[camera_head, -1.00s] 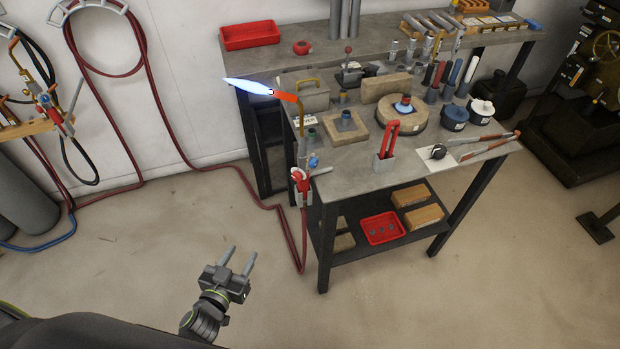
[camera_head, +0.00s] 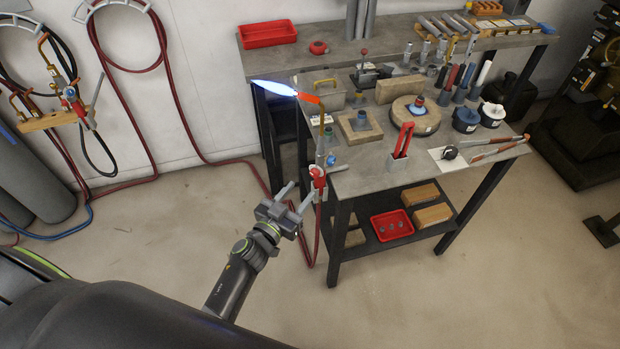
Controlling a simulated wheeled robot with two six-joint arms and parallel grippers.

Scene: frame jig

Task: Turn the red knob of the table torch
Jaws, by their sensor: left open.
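The table torch (camera_head: 322,140) is mounted upright at the left edge of the workbench. A blue flame (camera_head: 272,88) points left from its orange-red tip. The red knob (camera_head: 318,173) is low on the torch, with a small blue knob (camera_head: 331,160) just above it. My left gripper (camera_head: 300,189) is open and empty, just left of and below the red knob in the picture. Its fingers point up toward the torch. A small gap seems to separate them from the knob, but the depth is hard to tell. My right gripper is not in view.
The workbench (camera_head: 370,172) holds a round stone block (camera_head: 418,124), a red upright holder (camera_head: 402,140) and several tools. A red hose (camera_head: 312,250) hangs below the torch by the bench leg. The floor (camera_head: 150,240) left of the bench is clear.

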